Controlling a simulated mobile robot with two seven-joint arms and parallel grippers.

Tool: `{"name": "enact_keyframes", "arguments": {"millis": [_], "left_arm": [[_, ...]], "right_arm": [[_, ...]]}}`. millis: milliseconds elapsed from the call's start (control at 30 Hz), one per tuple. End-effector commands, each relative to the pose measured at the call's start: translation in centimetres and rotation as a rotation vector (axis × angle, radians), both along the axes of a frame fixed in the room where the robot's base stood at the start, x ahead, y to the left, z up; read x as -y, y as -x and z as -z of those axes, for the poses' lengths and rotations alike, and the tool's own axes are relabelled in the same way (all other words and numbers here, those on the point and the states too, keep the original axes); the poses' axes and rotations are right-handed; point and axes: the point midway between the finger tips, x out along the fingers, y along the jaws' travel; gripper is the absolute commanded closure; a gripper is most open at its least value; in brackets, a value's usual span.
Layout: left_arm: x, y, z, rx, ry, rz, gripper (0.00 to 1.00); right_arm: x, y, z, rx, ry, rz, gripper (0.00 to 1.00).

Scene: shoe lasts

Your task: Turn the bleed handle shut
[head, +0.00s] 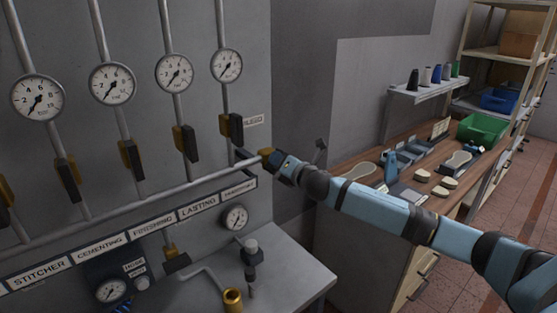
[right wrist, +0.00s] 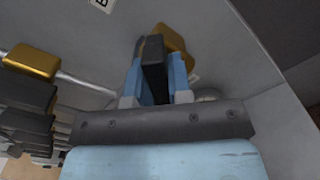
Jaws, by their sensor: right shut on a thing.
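The bleed handle is a dark flat lever (right wrist: 153,68) on a brass valve body (right wrist: 172,40) in the right wrist view. In the head view the brass valve (head: 265,152) sits at the right end of the horizontal pipe, and its lever is mostly hidden by my gripper. My right gripper (head: 274,160) reaches it from the right. In the right wrist view the blue fingers of my right gripper (right wrist: 155,75) are shut on the lever, one on each side. My left gripper is in neither view.
Several gauges (head: 174,72) and dark-handled brass valves (head: 186,142) line the wall to the left. A labelled manifold strip (head: 153,222) runs below the pipe. A grey bench (head: 290,268) stands below. A wooden workbench (head: 345,175) with tools is at the right.

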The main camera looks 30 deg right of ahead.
Motion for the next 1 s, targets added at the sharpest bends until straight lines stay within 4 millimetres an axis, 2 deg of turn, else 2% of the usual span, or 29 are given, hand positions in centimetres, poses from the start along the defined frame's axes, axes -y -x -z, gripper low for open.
{"name": "enact_keyframes", "arguments": {"millis": [600, 1000], "left_arm": [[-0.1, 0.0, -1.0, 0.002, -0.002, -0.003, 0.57], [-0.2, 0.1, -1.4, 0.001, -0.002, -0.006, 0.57]], "right_arm": [[0.2, 0.0, 0.2, -0.043, -0.563, 0.0, 1.0], [0.3, 0.0, 0.5, -0.06, -0.783, 0.002, 1.0]]}}
